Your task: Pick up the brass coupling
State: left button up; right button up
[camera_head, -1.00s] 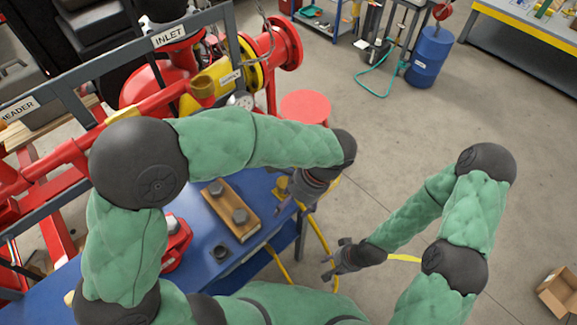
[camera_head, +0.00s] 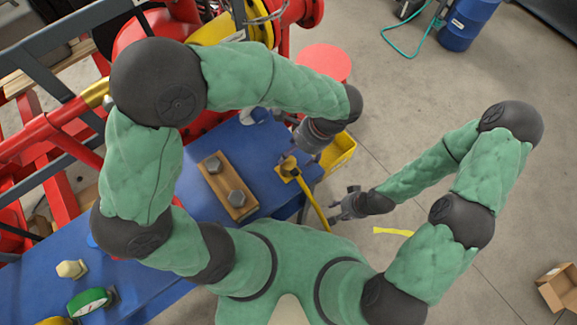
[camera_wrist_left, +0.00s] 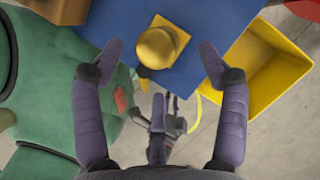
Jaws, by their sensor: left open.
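The brass coupling (camera_wrist_left: 157,47) looks like a rounded yellow-gold piece on a square yellow pad (camera_wrist_left: 178,30) at the edge of the blue bench. In the head view it is small (camera_head: 288,166), partly beside my left gripper (camera_head: 296,157). In the left wrist view my left gripper (camera_wrist_left: 160,62) is open and empty; its two fingertips stand left and right of the coupling, apart from it. My right gripper (camera_head: 342,203) is off the bench's right edge, empty, its fingers seemingly spread.
A yellow bin (camera_wrist_left: 262,65) hangs at the bench edge, close to the left gripper's right-hand finger. A wooden block with two dark bolts (camera_head: 226,186) lies left of the coupling. A red stool (camera_head: 323,62) stands behind.

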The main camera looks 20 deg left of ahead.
aim_at(290, 162)
pick_arm(q)
jog(key=x, duration=0.1)
jog(key=b+x, duration=0.2)
jog(key=x, duration=0.1)
jog(key=shift+s+d+f, duration=0.1)
jog(key=shift+s+d, duration=0.05)
jog(key=shift+s, duration=0.1)
jog(key=shift+a+f, duration=0.2)
jog(key=shift+f, duration=0.25)
jog(key=shift+r, duration=0.1)
jog(key=c, duration=1.3)
